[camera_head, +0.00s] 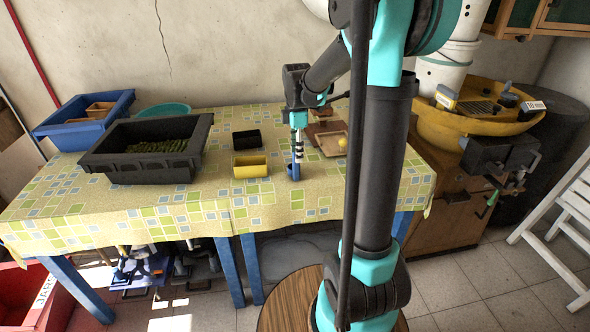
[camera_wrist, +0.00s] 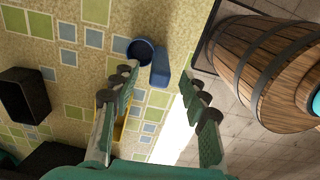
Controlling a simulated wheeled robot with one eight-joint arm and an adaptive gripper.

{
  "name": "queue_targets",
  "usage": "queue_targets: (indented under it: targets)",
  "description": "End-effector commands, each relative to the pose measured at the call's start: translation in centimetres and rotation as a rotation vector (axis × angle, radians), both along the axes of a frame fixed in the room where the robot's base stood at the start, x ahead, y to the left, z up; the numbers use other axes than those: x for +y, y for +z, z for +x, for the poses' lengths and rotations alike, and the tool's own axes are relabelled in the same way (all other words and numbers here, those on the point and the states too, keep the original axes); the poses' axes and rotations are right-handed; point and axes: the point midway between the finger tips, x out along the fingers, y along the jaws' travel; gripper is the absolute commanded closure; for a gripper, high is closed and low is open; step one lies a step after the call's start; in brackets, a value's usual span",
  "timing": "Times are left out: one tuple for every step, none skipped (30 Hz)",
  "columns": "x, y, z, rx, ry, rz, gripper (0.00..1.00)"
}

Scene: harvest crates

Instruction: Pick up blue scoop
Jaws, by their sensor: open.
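The blue scoop (camera_head: 294,171) stands on the patterned tablecloth near the table's front edge, below my gripper (camera_head: 297,147). In the wrist view, the scoop shows a round bowl (camera_wrist: 140,50) with a flat blue handle (camera_wrist: 160,68) beside it. My gripper (camera_wrist: 159,76) is open there, its two fingers apart. The handle appears in the gap between the fingertips, and the bowl lies just beyond the left fingertip. Nothing is held. Whether a finger touches the scoop cannot be told.
A yellow container (camera_head: 251,167) and a black container (camera_head: 247,140) stand left of the scoop. A dark crate (camera_head: 140,172) with green produce and a blue crate (camera_head: 58,132) are further left. A wooden tray (camera_head: 331,143) lies behind right. A wooden barrel (camera_wrist: 250,65) stands beyond the table edge.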

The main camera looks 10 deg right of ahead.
Motion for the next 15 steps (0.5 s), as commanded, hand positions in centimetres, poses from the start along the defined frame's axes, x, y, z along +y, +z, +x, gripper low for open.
queue_targets:
  targets:
    - [0.0,-0.2,0.0,0.0,0.0,0.0,0.55]
    - [0.0,-0.4,0.0,0.0,0.0,0.0,0.55]
    - [0.0,-0.7,0.0,0.0,0.0,0.0,0.55]
    - [0.1,-1.0,0.0,0.0,0.0,0.0,0.55]
    - [0.1,-1.4,0.0,0.0,0.0,0.0,0.55]
    - [0.1,-1.9,0.0,0.0,0.0,0.0,0.55]
    - [0.2,-2.4,0.0,0.0,0.0,0.0,0.55]
    - [0.2,-2.9,0.0,0.0,0.0,0.0,0.55]
    - [0.2,-3.4,0.0,0.0,0.0,0.0,0.55]
    - [0.2,-3.9,0.0,0.0,-0.001,0.0,0.55]
    - [0.2,-4.2,0.0,0.0,-0.001,0.0,0.55]
    - [0.2,-4.6,0.0,0.0,-0.001,0.0,0.55]
    - [0.2,-4.9,0.0,0.0,-0.001,0.0,0.55]
    - [0.2,-5.1,0.0,0.0,-0.001,0.0,0.55]
    - [0.2,-5.3,0.0,0.0,-0.001,0.0,0.55]
